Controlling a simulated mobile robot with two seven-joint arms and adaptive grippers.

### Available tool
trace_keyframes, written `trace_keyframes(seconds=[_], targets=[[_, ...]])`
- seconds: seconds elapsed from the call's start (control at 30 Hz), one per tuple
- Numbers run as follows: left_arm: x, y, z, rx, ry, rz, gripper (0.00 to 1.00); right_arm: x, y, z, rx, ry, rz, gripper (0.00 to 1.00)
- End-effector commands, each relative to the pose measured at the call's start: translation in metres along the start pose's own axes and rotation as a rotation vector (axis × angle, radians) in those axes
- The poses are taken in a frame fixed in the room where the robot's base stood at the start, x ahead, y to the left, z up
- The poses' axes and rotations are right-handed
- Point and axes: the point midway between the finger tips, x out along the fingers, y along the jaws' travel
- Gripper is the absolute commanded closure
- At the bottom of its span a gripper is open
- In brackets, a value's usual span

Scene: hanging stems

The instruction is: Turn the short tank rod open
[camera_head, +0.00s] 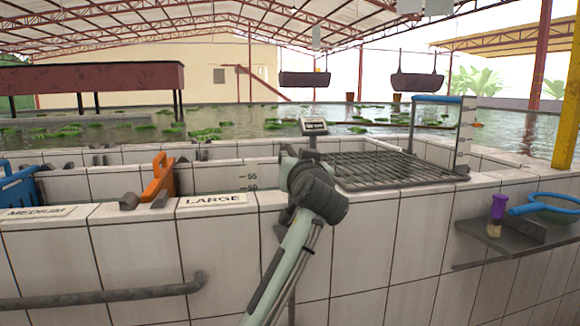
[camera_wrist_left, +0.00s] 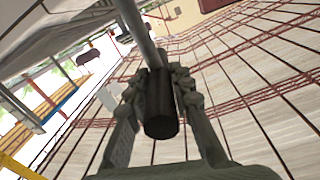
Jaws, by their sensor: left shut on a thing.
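In the left wrist view a grey rod (camera_wrist_left: 138,32) comes down from the top edge and ends in a thick dark cylindrical grip (camera_wrist_left: 161,115). The two fingers of my left gripper (camera_wrist_left: 159,85) are shut on this grip, one on each side. In the head view my left gripper (camera_head: 291,160) is at the tiled tank edge, just right of the LARGE label (camera_head: 213,200). My own wrist hides the rod and most of the fingers there. I cannot tell how far the rod is turned. My right gripper is not in view.
The white tiled tank wall (camera_head: 375,240) runs across the front. An orange handle (camera_head: 158,180) and a blue one (camera_head: 17,187) stand to the left. A metal grate (camera_head: 385,170) lies to the right. A shelf (camera_head: 500,238) holds a purple-handled brush (camera_head: 497,212) and blue-handled net (camera_head: 545,206).

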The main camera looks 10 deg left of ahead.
Motion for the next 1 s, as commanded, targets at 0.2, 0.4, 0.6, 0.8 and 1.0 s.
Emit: trace_keyframes(seconds=[0.2,0.4,0.6,0.8,1.0], targets=[[0.004,0.005,0.0,0.001,-0.016,-0.076,1.0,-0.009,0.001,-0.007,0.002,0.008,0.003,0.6],[0.006,0.005,0.0,0.001,-0.022,-0.105,1.0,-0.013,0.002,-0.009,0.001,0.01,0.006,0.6],[0.006,0.005,0.0,0.002,-0.023,-0.11,1.0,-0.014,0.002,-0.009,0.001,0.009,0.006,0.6],[0.006,0.004,0.0,0.002,-0.023,-0.109,0.77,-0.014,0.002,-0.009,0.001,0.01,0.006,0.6],[0.006,0.004,0.0,0.001,-0.022,-0.109,0.57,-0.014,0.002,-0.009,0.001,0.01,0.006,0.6]])
